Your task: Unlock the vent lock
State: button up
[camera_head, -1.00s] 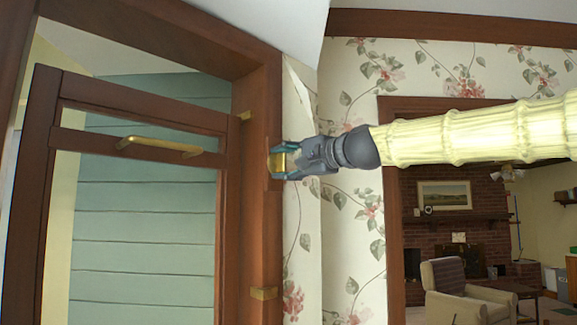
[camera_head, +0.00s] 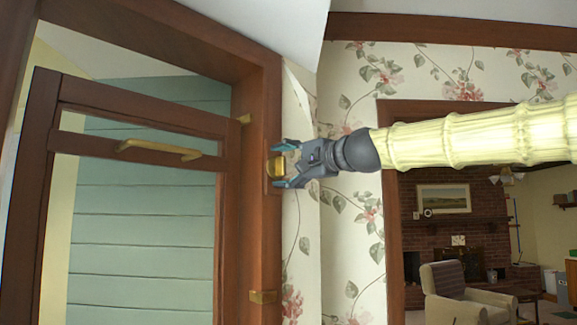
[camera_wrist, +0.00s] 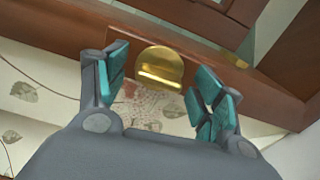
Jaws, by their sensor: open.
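The vent lock is a round brass knob (camera_head: 276,167) with a raised bar, mounted on the brown wooden frame right of the open window. It also shows in the wrist view (camera_wrist: 160,68), between and just beyond the fingertips. My gripper (camera_head: 279,165) reaches in from the right, its teal-padded fingers spread above and below the knob. In the wrist view my gripper (camera_wrist: 158,88) is open, with a finger on either side of the lock and a visible gap to each. Contact with the lock cannot be seen.
A hinged wooden window sash (camera_head: 140,150) with a brass handle (camera_head: 160,149) stands at the left. Brass hinges (camera_head: 263,296) sit on the frame. Floral wallpaper (camera_head: 350,230) lies behind my arm. A doorway at the right shows a room with an armchair (camera_head: 460,290).

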jog(key=v, duration=1.2)
jog(key=shift+r, duration=0.15)
jog(key=shift+w, duration=0.1)
